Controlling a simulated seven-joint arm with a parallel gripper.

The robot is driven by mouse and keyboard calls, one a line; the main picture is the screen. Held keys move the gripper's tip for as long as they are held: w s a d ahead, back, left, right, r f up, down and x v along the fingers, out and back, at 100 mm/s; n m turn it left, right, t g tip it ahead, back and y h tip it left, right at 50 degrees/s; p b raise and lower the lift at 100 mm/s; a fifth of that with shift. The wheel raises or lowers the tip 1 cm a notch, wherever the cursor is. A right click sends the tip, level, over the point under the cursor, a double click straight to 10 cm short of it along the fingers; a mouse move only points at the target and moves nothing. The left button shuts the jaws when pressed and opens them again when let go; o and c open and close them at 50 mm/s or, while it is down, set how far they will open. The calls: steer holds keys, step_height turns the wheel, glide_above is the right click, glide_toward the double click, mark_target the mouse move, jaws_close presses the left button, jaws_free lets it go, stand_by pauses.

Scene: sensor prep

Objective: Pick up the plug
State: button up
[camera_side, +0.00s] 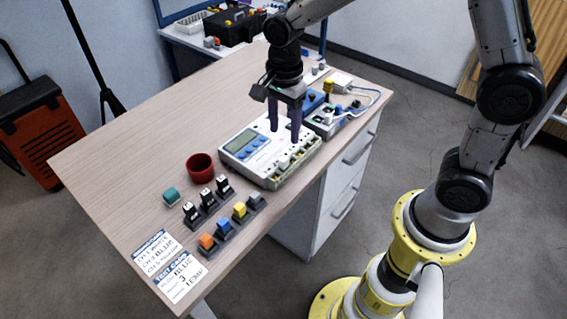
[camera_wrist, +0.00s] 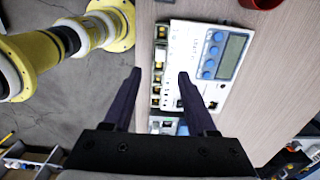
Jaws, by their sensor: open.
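Several small plugs stand in dark holders at the front left of the table in the side view: an orange plug (camera_side: 207,241), a blue plug (camera_side: 223,227), a yellow plug (camera_side: 239,210) and a grey one (camera_side: 254,200). I cannot tell which one the task means. My gripper (camera_side: 284,136) points down over the white instrument (camera_side: 243,165), well to the right of the plugs. In the wrist view, its two dark fingers (camera_wrist: 160,74) are apart with nothing held between them. The instrument's row of sockets (camera_wrist: 159,75) shows between and beyond the fingers. The coloured plugs are outside the wrist view.
Several black-and-white labelled pieces (camera_side: 207,198) stand behind the plugs. A red cup (camera_side: 201,166), a teal block (camera_side: 171,196) and printed cards (camera_side: 180,278) lie nearby. A blue-topped device with cables (camera_side: 322,120) sits right of the instrument. The table's left-rear area is clear.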

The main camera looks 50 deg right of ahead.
mark_target(283, 158)
step_height(283, 158, down, 8)
steer(key=shift+a+f, duration=0.1)
steer(key=shift+f, duration=0.15)
stand_by(0.4)
jaws_close()
